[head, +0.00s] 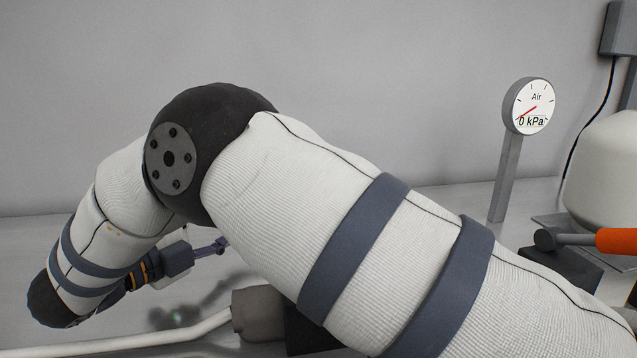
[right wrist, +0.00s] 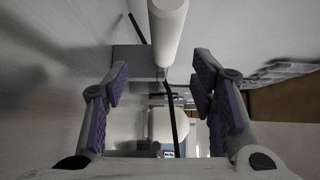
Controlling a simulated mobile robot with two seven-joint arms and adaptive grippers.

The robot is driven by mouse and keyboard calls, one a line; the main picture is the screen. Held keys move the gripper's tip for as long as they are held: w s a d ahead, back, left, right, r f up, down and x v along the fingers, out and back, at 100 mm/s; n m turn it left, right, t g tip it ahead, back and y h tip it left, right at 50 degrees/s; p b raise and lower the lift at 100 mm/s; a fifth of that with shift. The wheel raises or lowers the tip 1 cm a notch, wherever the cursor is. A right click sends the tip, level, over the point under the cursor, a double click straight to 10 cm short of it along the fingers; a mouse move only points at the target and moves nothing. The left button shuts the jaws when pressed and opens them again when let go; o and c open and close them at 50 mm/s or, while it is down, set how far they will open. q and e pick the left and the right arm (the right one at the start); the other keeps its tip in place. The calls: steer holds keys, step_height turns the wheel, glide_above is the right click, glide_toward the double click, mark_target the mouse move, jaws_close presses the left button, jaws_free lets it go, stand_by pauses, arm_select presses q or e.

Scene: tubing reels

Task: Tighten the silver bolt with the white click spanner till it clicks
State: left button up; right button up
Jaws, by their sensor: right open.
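A white bar (head: 130,342), which looks like the handle of the white click spanner, runs along the bottom left of the head view to a grey round head (head: 258,315) at a dark block. My right gripper (head: 212,247) is beyond that bar, partly hidden behind my own arm. In the right wrist view my right gripper (right wrist: 162,76) is open, its purple pads wide apart and nothing clamped. A white rod (right wrist: 167,25), probably the spanner handle, shows ahead at the top, between the lines of the fingers. I cannot make out the silver bolt. My left gripper is not in view.
An air gauge (head: 530,106) reading 0 kPa stands on a post at the right. An orange-handled tool (head: 615,241) has its grey head on a black block (head: 556,268). A pale tank (head: 608,165) stands at the right edge. My arm covers the middle.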

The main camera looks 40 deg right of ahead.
steer(key=x, duration=0.9)
steer(key=shift+s+r+p, duration=0.25)
steer(key=shift+r+p, duration=0.15)
steer(key=shift+w+d+f, duration=0.1)
steer(key=shift+w+d, duration=0.05)
steer(key=shift+d, duration=0.15)
jaws_close()
